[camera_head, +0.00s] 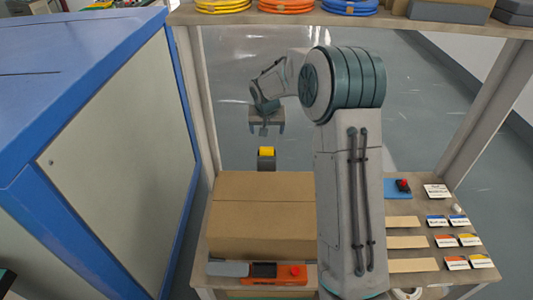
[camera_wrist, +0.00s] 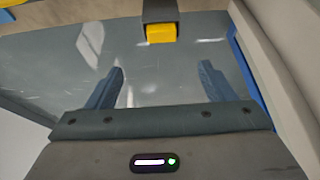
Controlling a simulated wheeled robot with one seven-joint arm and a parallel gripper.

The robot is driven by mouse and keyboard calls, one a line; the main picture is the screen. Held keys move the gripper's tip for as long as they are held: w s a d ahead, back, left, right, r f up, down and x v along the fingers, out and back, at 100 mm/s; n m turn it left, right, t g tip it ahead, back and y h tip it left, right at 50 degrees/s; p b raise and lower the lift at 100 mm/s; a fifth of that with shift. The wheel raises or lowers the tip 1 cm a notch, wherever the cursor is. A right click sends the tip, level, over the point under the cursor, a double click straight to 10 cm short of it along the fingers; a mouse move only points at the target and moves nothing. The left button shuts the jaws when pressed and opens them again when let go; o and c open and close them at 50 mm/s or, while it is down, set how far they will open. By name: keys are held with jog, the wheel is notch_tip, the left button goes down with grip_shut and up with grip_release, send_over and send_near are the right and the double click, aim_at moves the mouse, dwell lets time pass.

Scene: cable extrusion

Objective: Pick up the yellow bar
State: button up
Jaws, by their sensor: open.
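A small yellow bar (camera_head: 266,151) shows on a dark piece just beyond the cardboard box in the head view. In the wrist view the yellow bar (camera_wrist: 161,33) is at the top middle, against a dark grey holder (camera_wrist: 160,10). My gripper (camera_head: 266,130) appears above the bar in the head view. In the wrist view its two blue-grey fingers (camera_wrist: 162,69) are spread apart with nothing between them. The bar lies ahead of the gap between the fingertips, roughly in line with its middle, and looks apart from them.
A cardboard box (camera_head: 262,188) stands on the wooden bench, with an orange device (camera_head: 275,273) in front of it. A shelf (camera_head: 340,18) with cable coils crosses above. A large blue-framed cabinet (camera_head: 110,140) is at left. Labels and wooden strips (camera_head: 405,242) lie at right.

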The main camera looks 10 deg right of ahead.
send_over(267, 150)
jog(key=s, duration=0.2)
notch_tip(267, 150, down, 8)
jog(key=f, duration=0.1)
jog(key=x, duration=0.3)
jog(key=shift+s+a+f, duration=0.1)
jog(key=shift+a+f, duration=0.25)
jog(key=shift+f, duration=0.1)
jog(key=shift+w+f, duration=0.3)
jog(key=shift+f, duration=0.25)
jog(key=shift+c, duration=0.3)
jog(key=c, duration=1)
